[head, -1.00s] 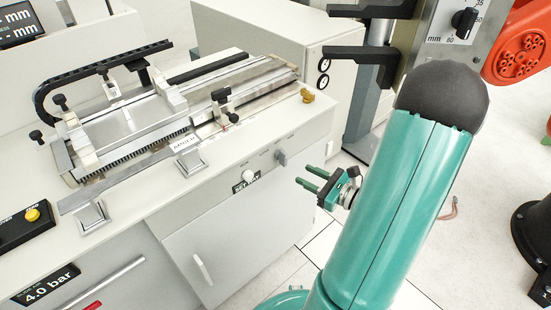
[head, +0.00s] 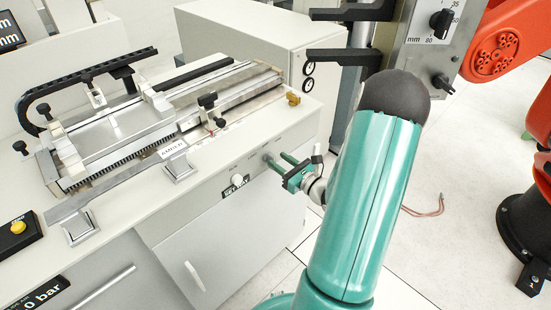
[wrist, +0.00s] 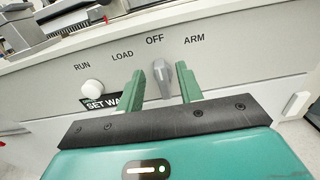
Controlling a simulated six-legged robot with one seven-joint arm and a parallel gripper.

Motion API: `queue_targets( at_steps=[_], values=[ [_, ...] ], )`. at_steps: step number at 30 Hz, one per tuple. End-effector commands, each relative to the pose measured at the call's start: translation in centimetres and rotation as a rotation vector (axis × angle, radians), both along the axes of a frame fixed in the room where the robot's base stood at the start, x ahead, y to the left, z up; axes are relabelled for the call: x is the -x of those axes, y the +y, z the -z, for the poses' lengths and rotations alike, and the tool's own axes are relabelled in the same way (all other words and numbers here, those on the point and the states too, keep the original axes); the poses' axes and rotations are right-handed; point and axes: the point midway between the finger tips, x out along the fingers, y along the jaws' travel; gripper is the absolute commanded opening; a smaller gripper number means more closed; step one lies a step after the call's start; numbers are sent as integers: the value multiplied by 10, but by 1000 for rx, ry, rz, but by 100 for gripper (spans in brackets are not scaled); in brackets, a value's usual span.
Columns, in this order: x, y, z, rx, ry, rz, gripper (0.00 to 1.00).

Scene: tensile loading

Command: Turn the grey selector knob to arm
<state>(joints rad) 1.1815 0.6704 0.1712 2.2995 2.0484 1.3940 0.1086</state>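The grey selector knob (wrist: 186,80) is on the cabinet's front panel. In the wrist view it stands under the printed words OFF and ARM, its narrow end up and pointing between LOAD and ARM, near OFF. My gripper (wrist: 174,82) is open, with two green fingers pointing at the panel. In the head view my gripper (head: 284,162) is close to the panel, and the knob (head: 267,157) shows just beyond the fingertips.
A white round button (wrist: 92,87) is left of the knob, by a black SET WAY label (wrist: 100,102), partly hidden by a finger. The bench (head: 130,205) carries a metal slide rig (head: 120,120). A red robot arm (head: 495,55) stands at the right.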

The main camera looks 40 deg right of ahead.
Motion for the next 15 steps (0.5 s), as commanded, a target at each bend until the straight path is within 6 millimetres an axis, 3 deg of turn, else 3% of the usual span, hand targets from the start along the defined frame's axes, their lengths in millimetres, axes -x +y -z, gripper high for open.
queue_targets(
  at_steps=[6, 15],
  values=[
    [-24, 2, 0, 0, 0, -1, 36],
    [-27, 2, 0, 0, 1, -1, 36]
  ],
)
